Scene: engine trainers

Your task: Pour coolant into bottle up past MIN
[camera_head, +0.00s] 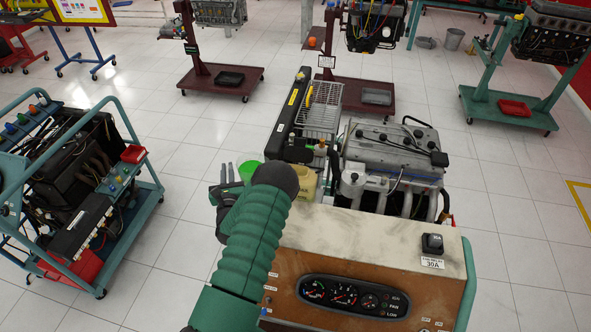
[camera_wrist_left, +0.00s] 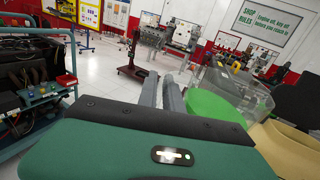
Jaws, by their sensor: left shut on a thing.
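A clear jug (camera_wrist_left: 238,88) with bright green coolant (camera_wrist_left: 212,104) shows at the right of the left wrist view. The green also shows in the head view (camera_head: 249,171). My left gripper (camera_head: 227,172) is beside the jug and shut on it; its fingers (camera_wrist_left: 166,96) hide the exact grip. A cream-yellow bottle (camera_head: 304,184) stands just right of the jug, partly behind my arm. Its rounded top shows in the left wrist view (camera_wrist_left: 285,148), close to the jug. The MIN mark and the level inside cannot be seen. My right gripper is not in view.
The engine (camera_head: 392,150) stands right of the cream bottle, with a white reservoir (camera_head: 352,184) at its near corner. The gauge panel (camera_head: 340,296) is in front. Another trainer (camera_head: 80,190) stands left, across open floor.

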